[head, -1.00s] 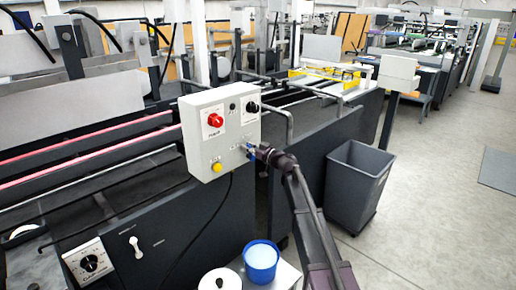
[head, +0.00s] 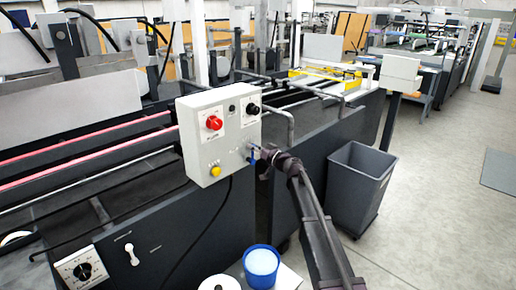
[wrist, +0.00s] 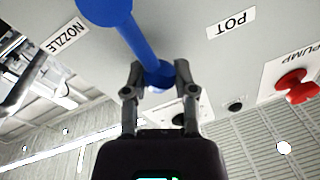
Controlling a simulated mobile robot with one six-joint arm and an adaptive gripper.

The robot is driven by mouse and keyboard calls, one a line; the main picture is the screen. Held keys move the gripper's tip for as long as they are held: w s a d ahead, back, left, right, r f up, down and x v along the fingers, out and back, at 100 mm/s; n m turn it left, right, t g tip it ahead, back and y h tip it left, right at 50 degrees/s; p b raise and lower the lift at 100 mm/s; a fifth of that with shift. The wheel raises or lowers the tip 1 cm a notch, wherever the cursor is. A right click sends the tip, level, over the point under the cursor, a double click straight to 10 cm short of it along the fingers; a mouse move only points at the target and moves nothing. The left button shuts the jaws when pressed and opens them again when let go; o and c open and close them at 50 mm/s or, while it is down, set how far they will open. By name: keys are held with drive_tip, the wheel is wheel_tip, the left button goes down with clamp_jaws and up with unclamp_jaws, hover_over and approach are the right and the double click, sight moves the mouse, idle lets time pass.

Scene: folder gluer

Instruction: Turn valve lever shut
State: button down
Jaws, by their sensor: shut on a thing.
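The blue valve lever (wrist: 134,40) shows in the wrist view, running from its round hub at the top edge down to its end between my fingers. My gripper (wrist: 160,78) is shut on the lever near that end, one finger on each side. In the head view the lever (head: 252,157) is a small blue piece on the lower right of the grey control box (head: 200,150). My gripper (head: 262,162) is at it from the right. The lever's exact angle is hard to read there. The labels NOZZLE (wrist: 60,37) and POT (wrist: 231,25) flank the lever.
The box carries a red knob (head: 214,123), a black knob (head: 253,109) and a yellow button (head: 215,171). A blue container (head: 261,268) stands below, near my arm. A grey bin (head: 358,187) stands to the right, with clear floor beyond it.

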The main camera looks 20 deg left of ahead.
drive_tip(key=shift+s+f, duration=0.1)
drive_tip(key=shift+s, duration=0.1)
drive_tip(key=shift+c, duration=2)
unclamp_jaws()
drive_tip(key=shift+a, duration=0.1)
drive_tip(key=s+d+f+m+g+h+p, duration=0.2)
drive_tip(key=s+d+h, duration=0.4)
drive_tip(key=s+d, duration=0.5)
drive_tip(key=s+d+f+m+g+h+p, duration=0.3)
drive_tip(key=s+d, duration=0.9)
drive_tip(key=d, duration=0.7)
drive_tip(key=s+d+f+m+g+h+p, duration=0.2)
drive_tip(key=s+d+h+p, duration=0.4)
drive_tip(key=s+d, duration=0.5)
drive_tip(key=d+f+m+h, duration=0.1)
drive_tip(key=d+m+h, duration=0.1)
drive_tip(key=d, duration=0.3)
drive_tip(key=shift+s+f+g+h+p, duration=0.3)
drive_tip(key=shift+s+f+p, duration=0.05)
drive_tip(key=shift+s+f, duration=0.05)
